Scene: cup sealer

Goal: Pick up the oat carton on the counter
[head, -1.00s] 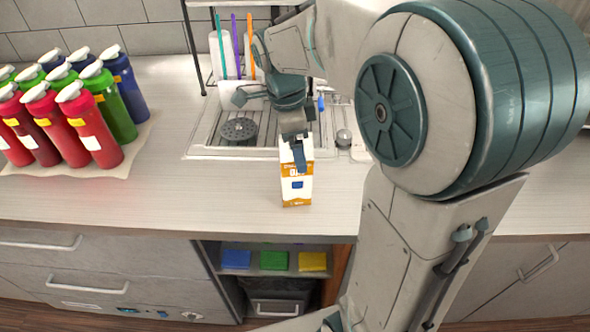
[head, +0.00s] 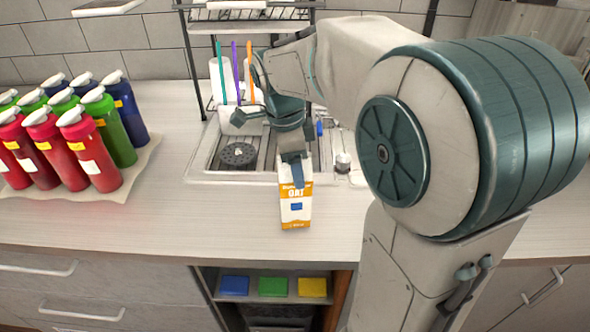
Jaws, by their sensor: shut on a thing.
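The oat carton (head: 295,212) is white and orange with "OAT" on its front. It is upright at the counter's (head: 180,212) front part, in the middle of the head view. My gripper (head: 296,175) comes down from above and is shut on the upper part of the carton. One finger covers part of the carton's front; the other finger is hidden. I cannot tell whether the carton's base touches the counter.
Behind the carton is a sink (head: 205,160) with a drain and a rack above it. Several red, green and blue bottles (head: 95,160) stand on a mat at the left. Blue, green and yellow items (head: 273,287) lie on a shelf below the counter.

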